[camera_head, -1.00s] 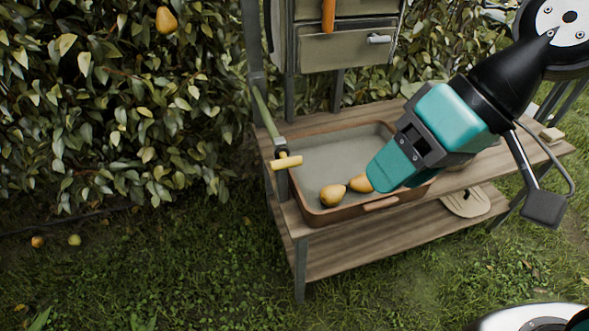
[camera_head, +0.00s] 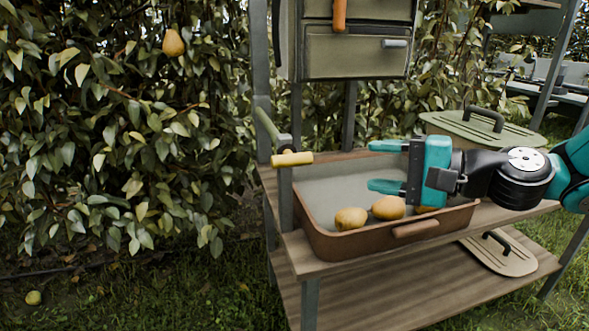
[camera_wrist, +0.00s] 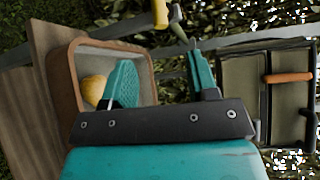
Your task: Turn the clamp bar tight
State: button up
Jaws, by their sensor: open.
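The clamp bar (camera_head: 292,159) is a short yellow handle, lying almost level at the lower end of a green arm (camera_head: 268,125) by the bench's front left post. It also shows at the top of the wrist view (camera_wrist: 160,14), beyond the fingertips. My gripper (camera_head: 375,165) has teal fingers spread apart with nothing between them. It points left over the tray, to the right of the bar and apart from it. In the wrist view my gripper (camera_wrist: 160,62) has the bar ahead, between the lines of the two fingers.
A brown-rimmed tray (camera_head: 330,246) with pears (camera_head: 351,219) stands on the wooden bench under my gripper. A drawer cabinet (camera_head: 355,52) stands behind. A lidded container (camera_head: 470,128) is at the back right, another lid (camera_head: 500,252) on the lower shelf. Foliage fills the left.

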aim_at(304, 160)
jog(key=b+x, duration=0.1)
jog(key=x, duration=1.4)
jog(key=shift+w+a, duration=0.15)
jog(key=shift+a, duration=0.1)
jog(key=shift+c, duration=0.4)
jog(key=c, duration=0.8)
